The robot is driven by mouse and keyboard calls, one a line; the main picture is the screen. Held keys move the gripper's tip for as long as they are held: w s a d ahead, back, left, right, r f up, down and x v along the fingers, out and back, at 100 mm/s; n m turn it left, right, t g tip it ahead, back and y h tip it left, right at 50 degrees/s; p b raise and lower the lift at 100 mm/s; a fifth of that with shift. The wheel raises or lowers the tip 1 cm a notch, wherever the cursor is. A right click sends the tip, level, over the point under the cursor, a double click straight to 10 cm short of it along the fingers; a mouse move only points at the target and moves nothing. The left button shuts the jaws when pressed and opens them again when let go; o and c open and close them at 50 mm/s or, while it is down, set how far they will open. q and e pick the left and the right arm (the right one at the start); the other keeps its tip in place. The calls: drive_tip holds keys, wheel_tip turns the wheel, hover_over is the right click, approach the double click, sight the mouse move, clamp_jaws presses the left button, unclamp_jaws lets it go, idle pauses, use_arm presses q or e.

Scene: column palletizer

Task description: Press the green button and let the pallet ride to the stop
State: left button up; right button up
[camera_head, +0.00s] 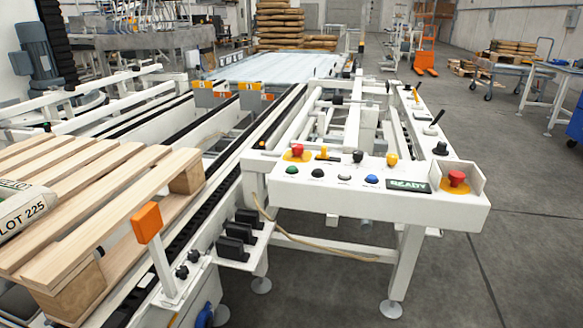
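The green button (292,170) is at the left end of the front row on the white control panel (300,190). Black, white and blue buttons sit to its right, followed by a small dark display with green lettering (409,186). The wooden pallet (110,200) rests on the chain conveyor (215,180) at the left. A bag marked LOT 225 (25,210) lies on it, cut off by the left edge. Orange stop-like blocks (249,86) stand across the conveyor's far part. Neither gripper is in view.
Red mushroom buttons (297,150) (457,178) and yellow and black knobs share the panel. An orange-headed post (147,222) stands beside the pallet. Stacked bags (279,22) stand beyond the conveyor.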

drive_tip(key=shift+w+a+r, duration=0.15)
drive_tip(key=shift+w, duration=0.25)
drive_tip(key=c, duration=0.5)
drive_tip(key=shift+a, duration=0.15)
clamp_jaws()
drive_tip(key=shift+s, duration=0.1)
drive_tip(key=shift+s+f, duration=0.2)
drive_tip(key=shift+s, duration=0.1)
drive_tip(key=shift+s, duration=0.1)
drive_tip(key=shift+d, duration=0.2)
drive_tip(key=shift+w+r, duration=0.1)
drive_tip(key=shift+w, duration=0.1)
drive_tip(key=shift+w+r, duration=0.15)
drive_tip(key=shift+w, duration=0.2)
